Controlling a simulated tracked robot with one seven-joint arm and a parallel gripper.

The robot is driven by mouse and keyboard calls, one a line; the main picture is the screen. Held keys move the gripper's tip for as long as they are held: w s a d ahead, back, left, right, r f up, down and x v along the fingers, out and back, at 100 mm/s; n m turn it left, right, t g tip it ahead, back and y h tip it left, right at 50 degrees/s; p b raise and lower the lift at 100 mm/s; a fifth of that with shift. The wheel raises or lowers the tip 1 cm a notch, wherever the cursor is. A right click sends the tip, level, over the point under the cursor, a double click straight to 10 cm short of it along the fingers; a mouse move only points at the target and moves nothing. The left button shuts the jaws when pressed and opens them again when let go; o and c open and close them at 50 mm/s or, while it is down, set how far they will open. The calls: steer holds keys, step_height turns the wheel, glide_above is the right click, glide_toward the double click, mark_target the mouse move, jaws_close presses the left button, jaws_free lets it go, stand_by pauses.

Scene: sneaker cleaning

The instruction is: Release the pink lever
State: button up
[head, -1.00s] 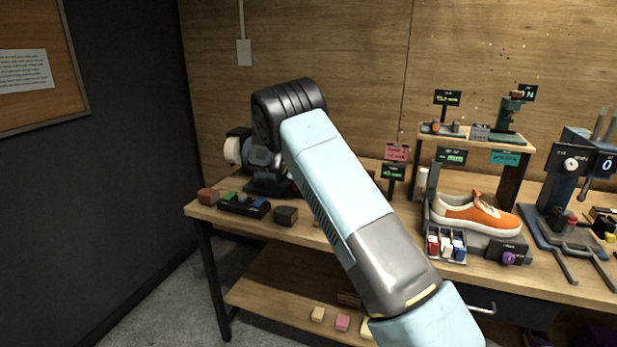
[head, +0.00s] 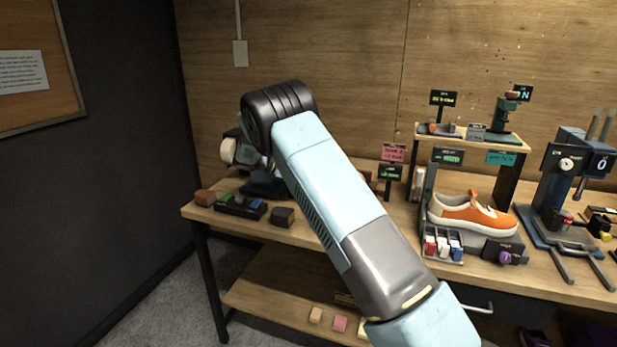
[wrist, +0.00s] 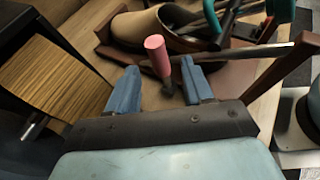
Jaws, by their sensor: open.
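In the wrist view, the pink lever (wrist: 156,52) is a short pink cylinder on a dark stem, leaning slightly. My gripper (wrist: 158,88) has its two blue fingers spread apart, with the lever's stem in the space between them. What the lever is mounted on is partly hidden by my gripper. In the head view my arm covers this area, and neither the lever nor the gripper shows clearly.
A tan, curved part (wrist: 140,25) and a dark metal bar (wrist: 225,52) lie just beyond the lever. In the head view, an orange sneaker (head: 470,212) stands on the workbench, right of my arm. A block rack (head: 443,247) stands in front of it.

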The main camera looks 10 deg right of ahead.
steer(key=v, duration=1)
steer(key=shift+a, duration=0.25)
steer(key=shift+c, duration=0.3)
